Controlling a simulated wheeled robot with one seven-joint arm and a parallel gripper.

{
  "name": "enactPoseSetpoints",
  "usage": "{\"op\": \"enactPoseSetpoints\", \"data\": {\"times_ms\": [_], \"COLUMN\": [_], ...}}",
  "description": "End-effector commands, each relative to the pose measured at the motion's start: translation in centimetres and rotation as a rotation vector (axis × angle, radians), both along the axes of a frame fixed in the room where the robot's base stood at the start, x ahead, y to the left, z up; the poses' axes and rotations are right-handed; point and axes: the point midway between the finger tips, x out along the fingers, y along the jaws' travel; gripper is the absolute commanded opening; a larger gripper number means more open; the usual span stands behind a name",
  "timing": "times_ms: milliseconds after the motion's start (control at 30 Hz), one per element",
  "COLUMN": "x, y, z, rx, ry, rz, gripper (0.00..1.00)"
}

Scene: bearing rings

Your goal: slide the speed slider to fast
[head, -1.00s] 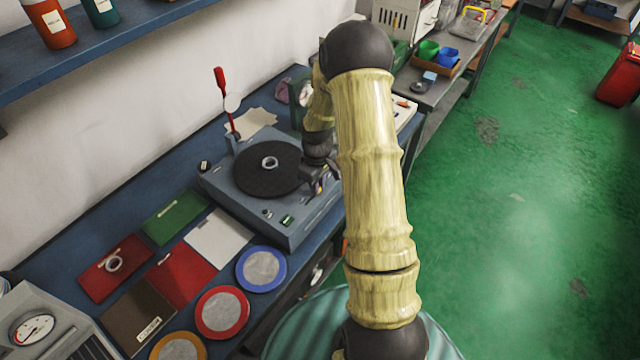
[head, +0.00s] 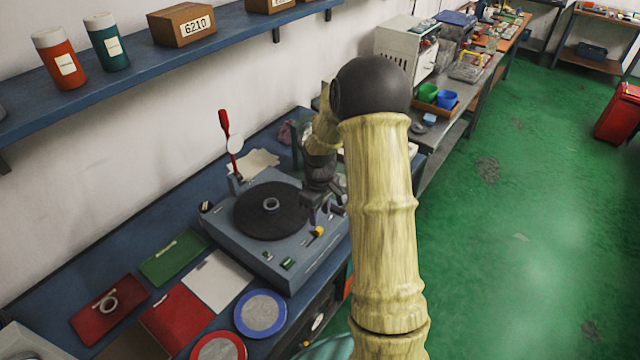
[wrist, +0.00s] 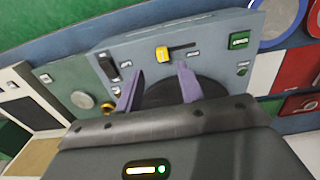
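The grey turntable deck (head: 240,245) stands on the blue bench and carries a black round platter (head: 262,222) with a small ring at its centre. The speed slider's yellow knob (head: 318,231) is near the deck's front right part. In the wrist view the yellow knob (wrist: 162,54) sits at the left end of a dark slot (wrist: 182,46), the end away from the green buttons. The slot's labels are too small to read. My gripper (head: 325,208) is open and empty just behind the knob. Its purple fingers (wrist: 158,80) are apart and seem clear of the knob.
A red-handled lever (head: 228,135) stands at the deck's back left. Green buttons (head: 288,263) are on the deck's front. Coloured trays (head: 172,258) and a blue-rimmed disc (head: 260,314) lie left and in front. My arm hides the bench right of the deck.

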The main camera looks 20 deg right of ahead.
Motion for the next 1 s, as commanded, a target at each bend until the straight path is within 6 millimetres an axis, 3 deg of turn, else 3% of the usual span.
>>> {"op": "enactPoseSetpoints", "data": {"times_ms": [500,700,1000], "x": [0.1,0.0,0.0], "y": [-0.1,-0.1,-0.1], "z": [10.1,11.6,11.6], "rx": [-0.002,-0.001,-0.001], "ry": [-0.005,-0.002,0.0], "rz": [-0.002,-0.002,-0.002], "gripper": [0.38,0.38,0.38]}}
